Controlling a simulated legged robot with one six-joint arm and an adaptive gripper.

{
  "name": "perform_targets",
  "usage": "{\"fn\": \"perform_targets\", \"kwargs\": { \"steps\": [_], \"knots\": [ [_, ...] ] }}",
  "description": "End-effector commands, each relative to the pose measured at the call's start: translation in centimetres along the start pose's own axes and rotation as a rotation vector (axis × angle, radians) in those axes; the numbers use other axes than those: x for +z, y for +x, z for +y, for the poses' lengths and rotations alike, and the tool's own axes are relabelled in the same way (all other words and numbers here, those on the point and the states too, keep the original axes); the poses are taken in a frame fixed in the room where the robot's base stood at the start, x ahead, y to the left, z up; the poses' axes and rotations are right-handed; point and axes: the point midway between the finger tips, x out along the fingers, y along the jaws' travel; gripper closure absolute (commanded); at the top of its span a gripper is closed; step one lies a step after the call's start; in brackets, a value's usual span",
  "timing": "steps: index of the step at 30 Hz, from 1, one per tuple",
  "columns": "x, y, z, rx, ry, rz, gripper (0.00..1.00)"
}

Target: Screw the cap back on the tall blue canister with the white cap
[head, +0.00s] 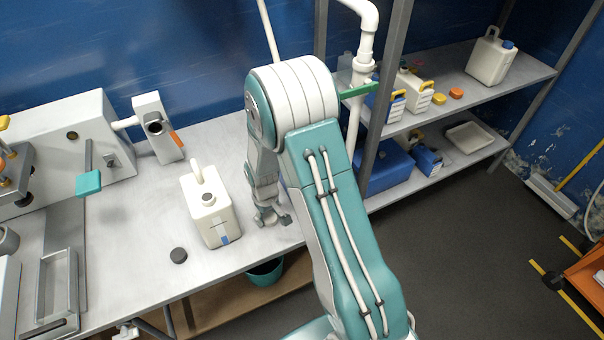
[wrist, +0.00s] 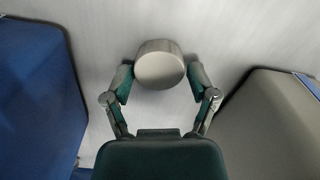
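The white cap (wrist: 160,66) is a short pale cylinder between my fingertips in the wrist view. My gripper (wrist: 160,78) is shut on it, with a finger against each side. In the head view my gripper (head: 271,218) points down close to the worktable, near its front edge; the cap cannot be made out there. A blue body (wrist: 38,95), apparently the tall blue canister, stands left of my gripper in the wrist view. Its top is out of that frame. In the head view it is mostly hidden behind my arm.
A white canister (head: 212,222) with a handle stands on the worktable (head: 130,240) beside my gripper; its pale side (wrist: 272,125) fills the right of the wrist view. A dark round cap (head: 178,255) lies near the front edge. Shelves (head: 460,100) with containers stand at right.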

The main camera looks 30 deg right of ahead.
Motion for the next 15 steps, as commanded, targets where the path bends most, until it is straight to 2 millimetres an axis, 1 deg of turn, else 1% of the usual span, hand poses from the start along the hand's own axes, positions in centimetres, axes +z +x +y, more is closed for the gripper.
{"fn": "perform_targets", "kwargs": {
  "steps": [1,3,10,15],
  "knots": [
    [-0.01,-0.01,0.0,0.0,0.0,0.0,0.73],
    [-0.01,-0.01,0.0,0.0,0.0,0.0,1.0],
    [-0.02,-0.03,0.01,0.0,0.0,-0.001,1.0],
    [-0.04,-0.9,0.01,0.0,0.0,0.001,1.0]
  ]
}}
